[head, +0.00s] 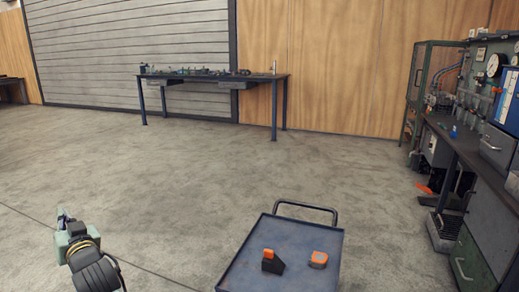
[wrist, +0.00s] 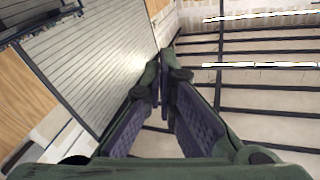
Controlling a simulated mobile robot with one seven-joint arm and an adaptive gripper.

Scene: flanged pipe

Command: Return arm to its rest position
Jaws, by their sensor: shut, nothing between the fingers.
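My gripper (wrist: 162,60) fills the lower middle of the wrist view. Its two fingers come together at the tips, with nothing held between them. In the head view my gripper (head: 62,216) is at the lower left, pointing up and away from the trolley. It is held over open floor and touches nothing. The wrist view past the fingers shows the slatted shutter, wood panels and the ceiling beams.
A workbench (head: 262,80) with small parts is at the back. A cluttered bench (head: 458,143) lines the right. The floor (head: 180,165) between is clear.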

